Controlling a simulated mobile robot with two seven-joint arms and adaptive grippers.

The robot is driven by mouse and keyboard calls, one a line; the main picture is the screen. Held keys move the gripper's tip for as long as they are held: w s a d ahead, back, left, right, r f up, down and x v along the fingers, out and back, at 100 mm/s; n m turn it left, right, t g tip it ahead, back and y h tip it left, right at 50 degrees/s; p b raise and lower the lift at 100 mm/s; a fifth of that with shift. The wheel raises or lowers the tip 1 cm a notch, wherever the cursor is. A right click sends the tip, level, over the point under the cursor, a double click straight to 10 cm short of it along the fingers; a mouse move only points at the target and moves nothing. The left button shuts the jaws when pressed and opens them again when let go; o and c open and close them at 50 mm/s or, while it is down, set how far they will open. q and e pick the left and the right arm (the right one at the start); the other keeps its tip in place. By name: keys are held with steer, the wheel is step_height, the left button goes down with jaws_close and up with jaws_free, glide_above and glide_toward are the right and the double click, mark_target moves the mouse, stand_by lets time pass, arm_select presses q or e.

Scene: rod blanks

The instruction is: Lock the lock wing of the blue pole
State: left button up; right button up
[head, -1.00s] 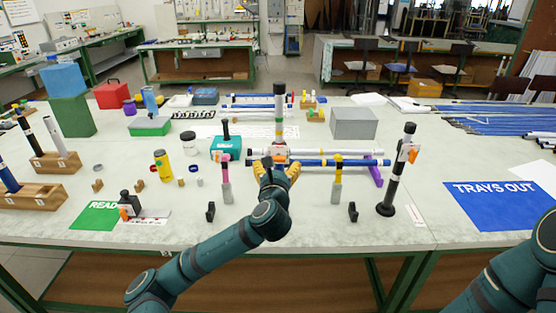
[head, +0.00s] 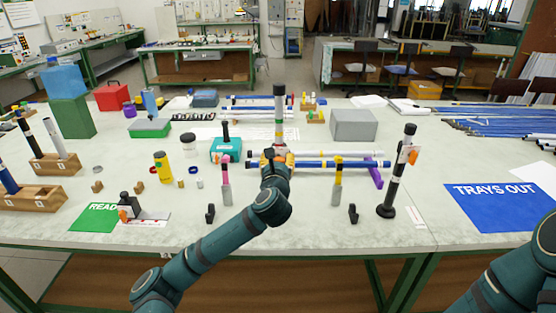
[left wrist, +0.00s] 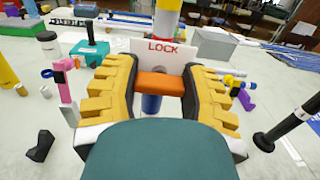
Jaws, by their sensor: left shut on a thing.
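The blue pole (head: 312,164) lies level across the middle of the table, held near a pink-topped stand (head: 225,180) and a yellow-topped stand (head: 338,182). A blue part (left wrist: 151,104) shows below the orange lock wing (left wrist: 160,85) in the left wrist view. A white plate marked LOCK (left wrist: 165,50) stands behind the wing. My left gripper (left wrist: 160,88) has its yellow fingers on both sides of the wing and is shut on it. In the head view my left gripper (head: 275,160) hides part of the pole. My right gripper is not in view; only my right arm shows.
An upright black pole (head: 397,170) stands to the right. A teal box (head: 226,149) and a yellow bottle (head: 162,166) are to the left. A grey box (head: 353,124) is behind. A blue TRAYS OUT mat (head: 500,205) lies at right. The front table edge is mostly clear.

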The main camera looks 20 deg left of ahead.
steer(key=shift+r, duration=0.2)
arm_select(q)
steer(key=shift+r+m+p, duration=0.15)
steer(key=shift+m+p, duration=0.4)
steer(key=shift+m, duration=0.05)
steer(key=m+p, duration=0.2)
steer(key=m, duration=0.1)
steer(key=shift+r+p, duration=0.1)
steer(key=shift+p, duration=0.2)
steer(key=m+p, duration=0.2)
steer(key=m, duration=0.1)
steer(key=shift+d+m, duration=0.1)
steer(key=shift+m, duration=0.3)
steer(key=m+p, duration=0.1)
steer(key=m, duration=0.2)
steer(key=shift+m, duration=0.3)
steer(key=m, duration=0.2)
steer(key=shift+d+f+m+p, duration=0.1)
steer(key=shift+f+m+p, duration=0.2)
steer(key=shift+p, duration=0.1)
steer(key=shift+f+m, duration=0.1)
steer(key=shift+m, duration=1.8)
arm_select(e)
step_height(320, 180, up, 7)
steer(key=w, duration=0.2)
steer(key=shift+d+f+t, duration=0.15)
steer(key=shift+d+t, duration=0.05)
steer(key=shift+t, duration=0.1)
